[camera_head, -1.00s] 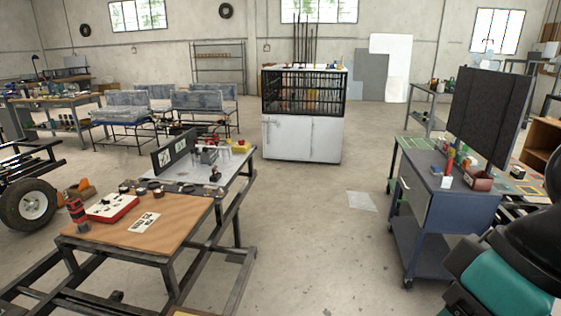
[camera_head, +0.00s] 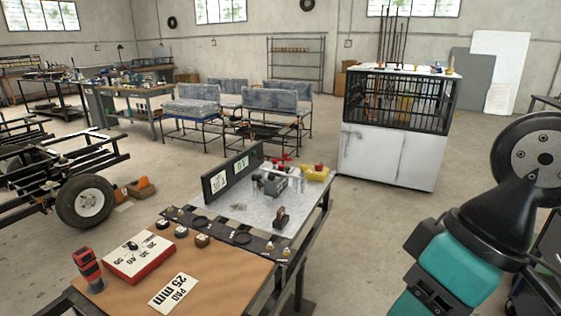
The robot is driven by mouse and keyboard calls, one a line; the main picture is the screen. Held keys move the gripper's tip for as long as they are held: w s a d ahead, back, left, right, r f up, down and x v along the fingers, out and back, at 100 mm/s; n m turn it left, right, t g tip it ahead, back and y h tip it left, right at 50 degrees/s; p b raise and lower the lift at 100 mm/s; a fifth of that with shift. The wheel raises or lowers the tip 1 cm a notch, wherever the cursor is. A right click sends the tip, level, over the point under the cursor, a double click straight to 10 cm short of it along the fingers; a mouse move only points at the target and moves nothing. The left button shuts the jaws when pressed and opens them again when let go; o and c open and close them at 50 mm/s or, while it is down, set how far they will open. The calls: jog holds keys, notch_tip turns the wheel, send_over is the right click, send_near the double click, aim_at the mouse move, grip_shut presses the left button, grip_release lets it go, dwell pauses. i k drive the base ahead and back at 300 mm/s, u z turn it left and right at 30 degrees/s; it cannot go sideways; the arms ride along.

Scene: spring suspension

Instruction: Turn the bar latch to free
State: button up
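I cannot make out the bar latch for certain. A workbench (camera_head: 245,270) with a brown front part and a grey back plate (camera_head: 222,217) stands at the lower middle. On the plate are a small grey device (camera_head: 272,184), a dark upright block (camera_head: 281,217) and a dark upright panel with white labels (camera_head: 232,171). These parts are too small to tell whether one is the latch. My teal and black arm (camera_head: 460,270) shows at the lower right. My gripper is not in view.
A white caged cabinet (camera_head: 388,158) stands behind. Floor right of the bench (camera_head: 365,235) is clear.

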aim_at(303, 167)
jog(key=u, duration=0.05)
jog(key=i, duration=0.25)
jog(key=k, duration=0.6)
jog(key=z, duration=0.75)
jog(key=i, duration=2.65)
jog(key=u, duration=0.55)
jog(key=i, duration=0.35)
jog(key=u, duration=0.25)
